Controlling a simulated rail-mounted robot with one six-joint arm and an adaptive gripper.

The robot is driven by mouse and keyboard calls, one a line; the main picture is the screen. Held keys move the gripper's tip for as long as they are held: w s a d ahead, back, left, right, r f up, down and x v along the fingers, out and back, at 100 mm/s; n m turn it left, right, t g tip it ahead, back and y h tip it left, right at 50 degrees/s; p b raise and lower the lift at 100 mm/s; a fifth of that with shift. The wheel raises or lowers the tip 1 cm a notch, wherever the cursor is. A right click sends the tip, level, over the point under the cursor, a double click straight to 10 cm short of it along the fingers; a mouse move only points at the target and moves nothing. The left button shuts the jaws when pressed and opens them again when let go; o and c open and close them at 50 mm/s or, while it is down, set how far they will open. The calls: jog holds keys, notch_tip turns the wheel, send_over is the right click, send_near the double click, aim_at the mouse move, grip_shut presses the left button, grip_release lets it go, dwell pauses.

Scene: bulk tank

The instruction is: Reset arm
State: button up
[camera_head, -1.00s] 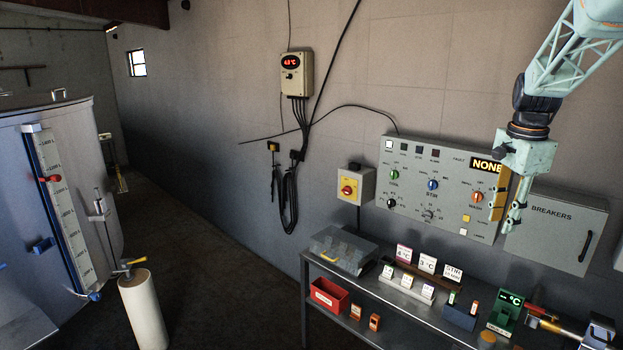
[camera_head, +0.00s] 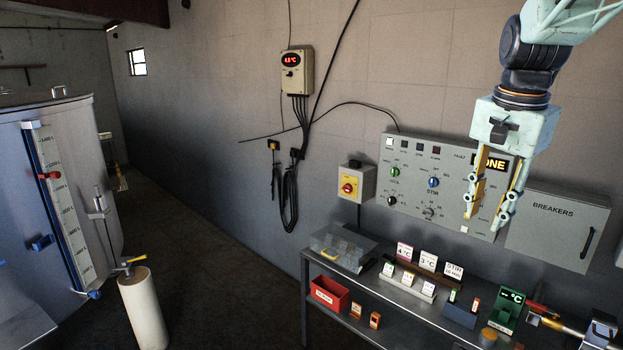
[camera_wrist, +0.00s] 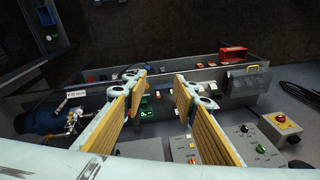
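My gripper (camera_head: 487,215) hangs pointing down in front of the right part of the grey control panel (camera_head: 408,215). Its two yellow-padded fingers are apart with nothing between them. It hides part of the panel's fault display and lower right controls. In the wrist view my gripper (camera_wrist: 160,85) also shows open and empty, with the bench behind and below it. The panel's knobs show at the lower right of the wrist view, including a green knob (camera_wrist: 262,148).
A breaker box (camera_head: 557,228) is on the wall right of the panel. A bench (camera_head: 400,295) below holds cards, a green display unit (camera_head: 508,313) and a clear box (camera_head: 343,250). A red-knob switch (camera_head: 349,188) is left of the panel. A steel tank (camera_head: 60,190) stands at left.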

jog(key=s+a+n+t+b, duration=0.1)
jog(key=s+a+n, duration=0.3)
jog(key=s, duration=0.5)
jog(key=s+a+n, duration=0.2)
jog(key=s+a, duration=0.5)
jog(key=s, duration=0.1)
jog(key=s+a+f+n, duration=0.2)
jog(key=s, duration=0.6)
jog(key=s+a+f+n+b, duration=0.1)
jog(key=s+a+f+n, duration=0.2)
jog(key=s, duration=0.6)
jog(key=shift+a+f+n+t+y+b, duration=0.15)
jog(key=shift+f+n+t+y+b, duration=0.15)
jog(key=shift+t, duration=0.1)
